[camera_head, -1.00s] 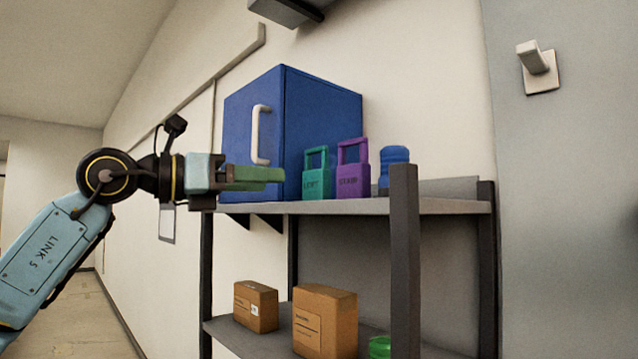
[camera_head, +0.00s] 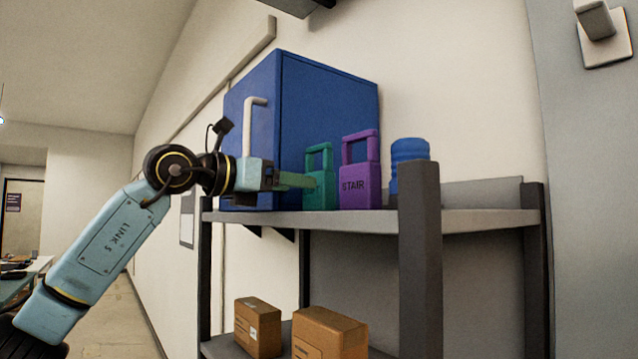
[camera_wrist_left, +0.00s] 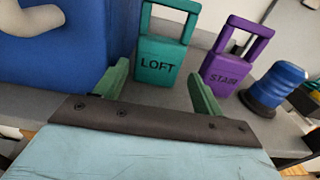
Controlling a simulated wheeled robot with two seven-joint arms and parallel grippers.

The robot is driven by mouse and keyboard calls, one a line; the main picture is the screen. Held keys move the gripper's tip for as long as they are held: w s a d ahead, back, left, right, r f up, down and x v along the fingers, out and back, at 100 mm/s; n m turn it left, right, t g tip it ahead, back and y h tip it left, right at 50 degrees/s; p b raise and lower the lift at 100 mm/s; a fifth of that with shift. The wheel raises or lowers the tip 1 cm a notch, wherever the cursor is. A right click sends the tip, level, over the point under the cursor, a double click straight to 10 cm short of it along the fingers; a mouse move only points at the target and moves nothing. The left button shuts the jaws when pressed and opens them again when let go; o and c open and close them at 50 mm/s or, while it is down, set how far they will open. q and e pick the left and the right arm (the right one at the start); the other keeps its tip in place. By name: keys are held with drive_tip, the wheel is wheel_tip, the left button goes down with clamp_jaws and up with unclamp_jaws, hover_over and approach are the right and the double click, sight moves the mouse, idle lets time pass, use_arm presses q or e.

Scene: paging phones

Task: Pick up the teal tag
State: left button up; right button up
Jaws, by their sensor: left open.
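The teal tag (camera_head: 319,180) stands upright on the upper shelf, with a loop handle on top. In the left wrist view the teal tag (camera_wrist_left: 162,58) reads "LOFT" and stands just ahead of my fingers, roughly between their lines. My left gripper (camera_head: 298,181) is open and empty; its fingers cover part of the tag in the head view. In the wrist view my left gripper (camera_wrist_left: 155,88) shows its two green fingers spread apart. I cannot tell whether a fingertip touches the tag. My right gripper is not in view.
A purple tag (camera_head: 359,175) reading "STAIR" stands close to the right of the teal one. A blue ribbed container (camera_head: 409,160) is beyond it. A big blue cabinet (camera_head: 325,95) stands behind and left. Boxes (camera_head: 330,333) sit on the lower shelf. A dark shelf post (camera_head: 419,250) rises in front.

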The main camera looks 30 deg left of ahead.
use_arm(q)
drive_tip(key=shift+w+d+r, duration=0.1)
drive_tip(key=shift+w+d, duration=0.05)
drive_tip(key=shift+w, duration=0.3)
drive_tip(key=p+x, duration=0.1)
drive_tip(key=x, duration=0.2)
drive_tip(key=shift+w+d+r+p, duration=0.15)
drive_tip(key=shift+w+p, duration=0.25)
drive_tip(key=shift+w+d, duration=0.1)
drive_tip(key=shift+w, duration=0.25)
drive_tip(key=shift+s, duration=0.1)
drive_tip(key=shift+c, duration=0.7)
drive_tip(key=c, duration=0.6)
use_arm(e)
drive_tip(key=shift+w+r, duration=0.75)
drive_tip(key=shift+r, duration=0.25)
use_arm(q)
drive_tip(key=shift+o, duration=0.2)
